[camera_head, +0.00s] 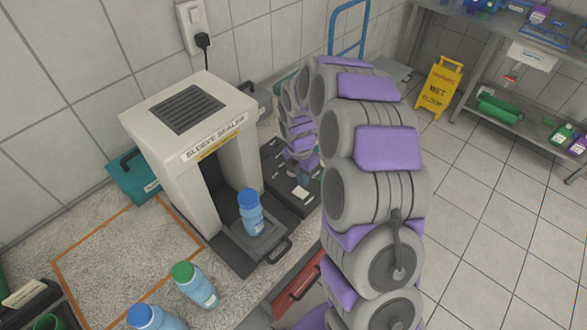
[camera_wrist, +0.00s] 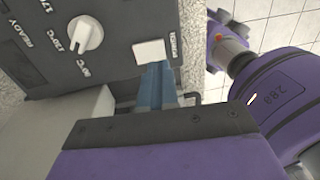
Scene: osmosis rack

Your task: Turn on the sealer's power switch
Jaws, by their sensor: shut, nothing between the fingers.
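The sleeve sealer (camera_head: 190,120) is a cream, arch-shaped machine on the counter at the left of the head view. A dark control panel (camera_head: 280,172) lies beside its right side, partly hidden by my arm. In the wrist view the panel (camera_wrist: 120,20) carries a white dial (camera_wrist: 85,34) and a white rectangular switch (camera_wrist: 149,50) with small lettering beside it. My gripper (camera_wrist: 153,68) is shut and empty, its blue fingertips at the switch's lower edge. I cannot tell whether they touch it. In the head view my gripper is mostly hidden by my arm.
A blue-capped bottle (camera_head: 250,212) stands on the sealer's tray (camera_head: 262,246). More bottles, one green-capped (camera_head: 195,285), stand at the counter's front. A wall outlet (camera_head: 194,25) with a plug is behind. A yellow wet-floor sign (camera_head: 437,85) stands on the open tiled floor.

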